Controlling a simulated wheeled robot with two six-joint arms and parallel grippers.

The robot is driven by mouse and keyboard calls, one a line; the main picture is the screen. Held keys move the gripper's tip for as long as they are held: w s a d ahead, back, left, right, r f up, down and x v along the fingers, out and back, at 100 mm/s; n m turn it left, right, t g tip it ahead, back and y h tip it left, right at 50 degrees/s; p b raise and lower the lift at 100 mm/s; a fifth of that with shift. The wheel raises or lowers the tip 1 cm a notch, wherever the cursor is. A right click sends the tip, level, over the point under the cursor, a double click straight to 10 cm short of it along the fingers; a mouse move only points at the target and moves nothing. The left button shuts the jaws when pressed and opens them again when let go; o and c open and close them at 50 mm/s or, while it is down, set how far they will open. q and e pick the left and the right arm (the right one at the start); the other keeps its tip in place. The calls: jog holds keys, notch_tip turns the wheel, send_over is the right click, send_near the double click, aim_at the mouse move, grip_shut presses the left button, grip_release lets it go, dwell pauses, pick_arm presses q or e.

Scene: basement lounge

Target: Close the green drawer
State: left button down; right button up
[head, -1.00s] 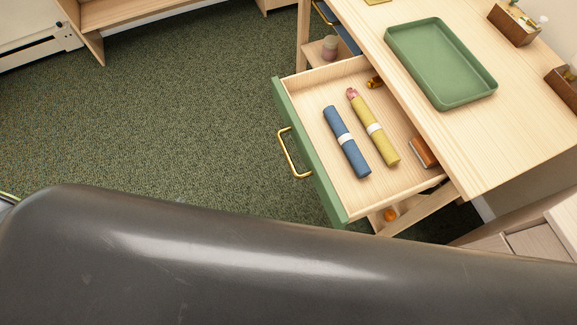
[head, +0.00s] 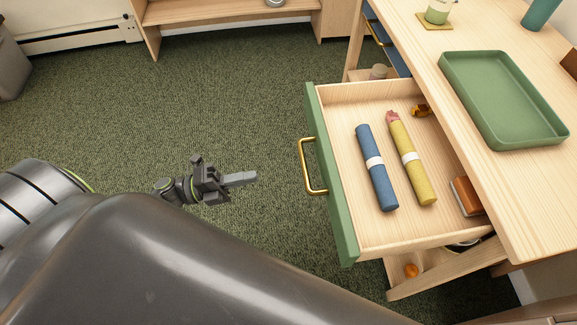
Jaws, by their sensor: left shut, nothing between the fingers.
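The green drawer (head: 334,190) stands pulled out from the wooden desk, with its green front facing left and a brass handle (head: 308,166) on it. Inside lie a blue roll (head: 377,168) and a yellow roll (head: 412,160), each with a white band, an orange-brown block (head: 466,196) and a small amber item (head: 421,110). My left gripper (head: 250,177) is left of the handle, apart from it, over the carpet. It is shut and empty, with its fingers pointing right toward the drawer front. My right gripper is not in view.
The desk top (head: 455,110) holds a green tray (head: 505,100), a cup on a coaster (head: 438,12) and a teal object (head: 541,13). A blue drawer (head: 375,38) is behind the green one. An orange ball (head: 411,270) sits on a lower shelf. Green carpet (head: 200,95) is free to the left.

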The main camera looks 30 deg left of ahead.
pick_arm(q)
jog(key=p+x, duration=0.2)
jog(key=x, duration=0.8)
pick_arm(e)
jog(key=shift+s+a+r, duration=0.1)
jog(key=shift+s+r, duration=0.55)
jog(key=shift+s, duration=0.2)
pick_arm(q)
jog(key=shift+w, duration=0.1)
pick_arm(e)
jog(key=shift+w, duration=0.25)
